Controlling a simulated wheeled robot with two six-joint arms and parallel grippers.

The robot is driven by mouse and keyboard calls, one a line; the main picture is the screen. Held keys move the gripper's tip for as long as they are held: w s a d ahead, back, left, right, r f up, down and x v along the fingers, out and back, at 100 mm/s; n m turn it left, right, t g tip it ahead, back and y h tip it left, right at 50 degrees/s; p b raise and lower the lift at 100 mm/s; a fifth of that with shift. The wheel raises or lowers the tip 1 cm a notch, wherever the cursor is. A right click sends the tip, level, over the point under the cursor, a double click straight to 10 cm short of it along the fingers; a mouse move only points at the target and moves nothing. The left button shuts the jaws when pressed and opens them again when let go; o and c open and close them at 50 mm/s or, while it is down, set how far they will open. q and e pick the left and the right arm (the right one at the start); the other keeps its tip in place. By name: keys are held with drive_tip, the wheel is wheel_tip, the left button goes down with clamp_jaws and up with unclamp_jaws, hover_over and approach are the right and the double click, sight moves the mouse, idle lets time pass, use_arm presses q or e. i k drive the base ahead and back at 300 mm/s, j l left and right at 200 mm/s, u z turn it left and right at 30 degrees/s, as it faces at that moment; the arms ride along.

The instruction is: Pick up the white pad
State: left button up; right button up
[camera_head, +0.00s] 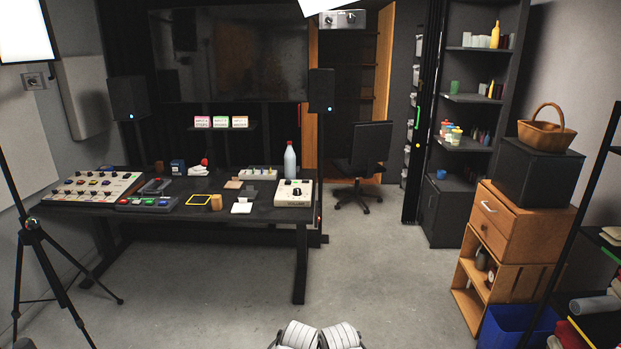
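A small white pad (241,207) lies flat near the front edge of the black table (268,218), right of centre. An orange-brown block (216,202) stands just left of it, and a white control box (293,193) with knobs sits to its right. Two white ribbed parts of mine show at the bottom middle of the picture, well in front of the table. No gripper fingers can be made out, and nothing touches the pad.
A yellow-framed dark square (198,200), a bottle (290,160) and several control boxes share the table. Grey floor lies open before it. A tripod (45,250) stands left; a wooden cabinet (520,230) and a blue bin (515,328) stand right.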

sight(243, 207)
drive_tip(key=i, duration=1.1)
drive_tip(key=i+l+u, duration=0.1)
drive_tip(key=i, duration=0.95)
drive_tip(key=i+l, duration=0.15)
drive_tip(key=i, duration=0.95)
